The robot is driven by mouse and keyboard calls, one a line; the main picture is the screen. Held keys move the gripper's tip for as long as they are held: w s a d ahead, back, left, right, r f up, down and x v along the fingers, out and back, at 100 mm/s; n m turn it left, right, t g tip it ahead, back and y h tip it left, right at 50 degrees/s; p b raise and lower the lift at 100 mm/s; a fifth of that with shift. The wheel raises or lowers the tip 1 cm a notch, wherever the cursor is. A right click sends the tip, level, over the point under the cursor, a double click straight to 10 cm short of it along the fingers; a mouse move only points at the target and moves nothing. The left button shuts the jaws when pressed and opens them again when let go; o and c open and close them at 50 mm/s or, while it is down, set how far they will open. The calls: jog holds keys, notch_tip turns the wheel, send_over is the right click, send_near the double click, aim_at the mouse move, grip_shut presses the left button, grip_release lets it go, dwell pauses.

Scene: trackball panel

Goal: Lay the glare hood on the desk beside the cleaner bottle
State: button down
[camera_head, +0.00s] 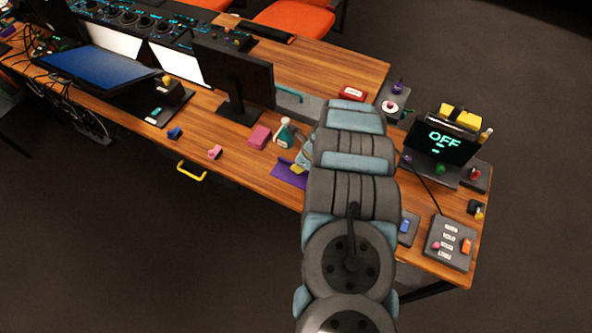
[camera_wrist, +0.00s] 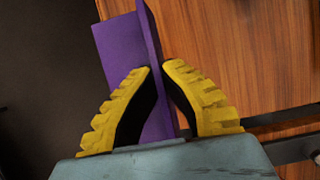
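The purple piece I take as the glare hood (camera_head: 289,172) shows at the desk's front edge, beside my arm. In the wrist view the hood (camera_wrist: 118,48) has a flat panel and a thin upright wall. My gripper (camera_wrist: 157,66) has its yellow fingertips closed on either side of that wall. In the head view my arm hides most of the gripper, and a yellow fingertip (camera_head: 297,169) shows by the hood. I cannot tell whether the hood touches the desk.
A pink block (camera_head: 260,137) stands left of the bottle. A monitor (camera_head: 237,82) is behind it. The wooden desk (camera_head: 225,148) has bare room to the left, with small pink and blue items. A yellow handle (camera_head: 191,172) sticks out at the front edge.

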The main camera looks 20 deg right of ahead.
jog(key=shift+w+d+f, duration=0.1)
jog(key=shift+w+f, duration=0.35)
jog(key=shift+f, duration=0.2)
jog(key=shift+w+f, duration=0.4)
jog(key=shift+f, duration=0.2)
jog(key=shift+w+d+f, duration=0.15)
jog(key=shift+w+f, duration=0.1)
jog(key=shift+w, duration=0.05)
jog(key=shift+f+b, duration=0.35)
jog(key=shift+f, duration=1.15)
jog(key=shift+f, duration=0.15)
jog(key=c, duration=1.2)
grip_release()
jog(key=shift+c, duration=0.2)
